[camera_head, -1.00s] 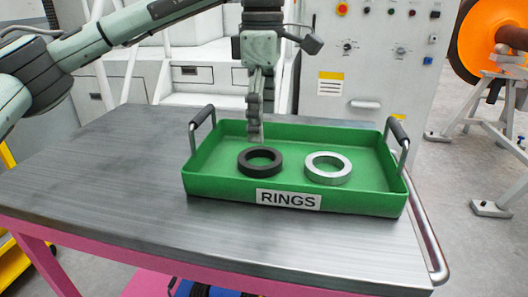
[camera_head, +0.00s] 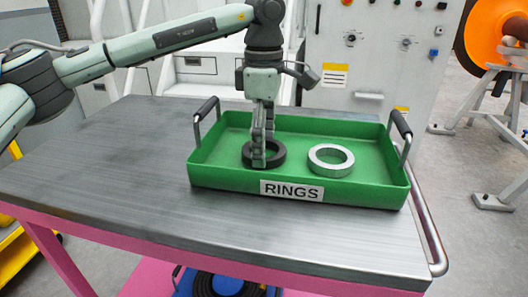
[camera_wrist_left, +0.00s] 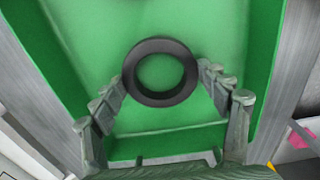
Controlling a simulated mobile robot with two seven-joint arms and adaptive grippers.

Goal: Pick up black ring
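The black ring (camera_head: 280,154) lies flat in the left part of the green tray (camera_head: 225,181) labelled RINGS. My left gripper (camera_head: 263,158) points down over it, its fingers at the ring's level and partly hiding it. In the left wrist view the black ring (camera_wrist_left: 160,99) sits between the widely spread fingertips of the left gripper (camera_wrist_left: 163,82), one on each side. The left gripper is open; whether the fingers touch the ring I cannot tell. My right gripper is not in view.
A silver ring (camera_head: 332,172) lies to the right in the same tray. The tray has raised walls and a handle at each end (camera_head: 207,108). The grey table top (camera_head: 100,160) left of the tray is clear. A control cabinet (camera_head: 375,60) stands behind.

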